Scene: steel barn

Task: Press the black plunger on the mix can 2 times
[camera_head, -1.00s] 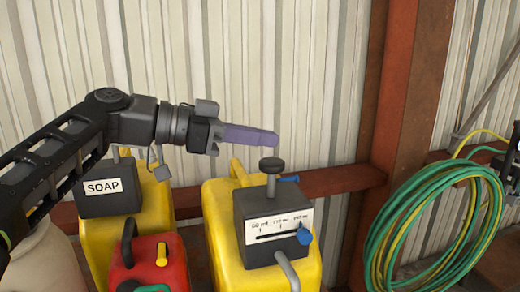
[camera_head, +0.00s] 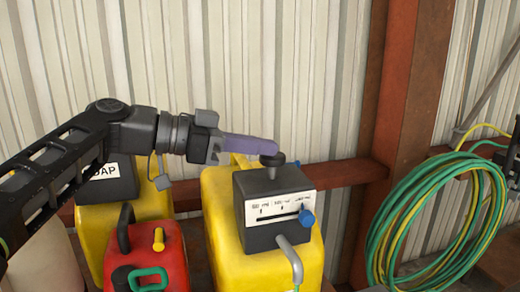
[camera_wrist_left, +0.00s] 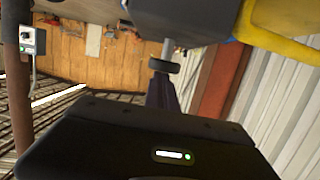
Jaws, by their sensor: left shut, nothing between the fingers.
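The mix can (camera_head: 225,215) is yellow, with a black pump box (camera_head: 265,183) on top bearing a white scale and a blue knob. Its black plunger (camera_head: 272,159) is a round disc on a short stem above the box, also visible in the left wrist view (camera_wrist_left: 164,66). My left gripper (camera_head: 276,147), with purple fingers, is shut and empty. Its fingertips are at the disc's upper edge in the head view and look to be touching it. The fingers (camera_wrist_left: 162,95) meet the disc in the wrist view too. My right gripper is not in view.
A yellow soap can (camera_head: 95,230) stands behind my left arm, with a red can (camera_head: 150,258) in front. A green and yellow hose coil (camera_head: 430,225) hangs right of a rust-red post (camera_head: 400,120). A corrugated wall (camera_head: 270,70) stands behind.

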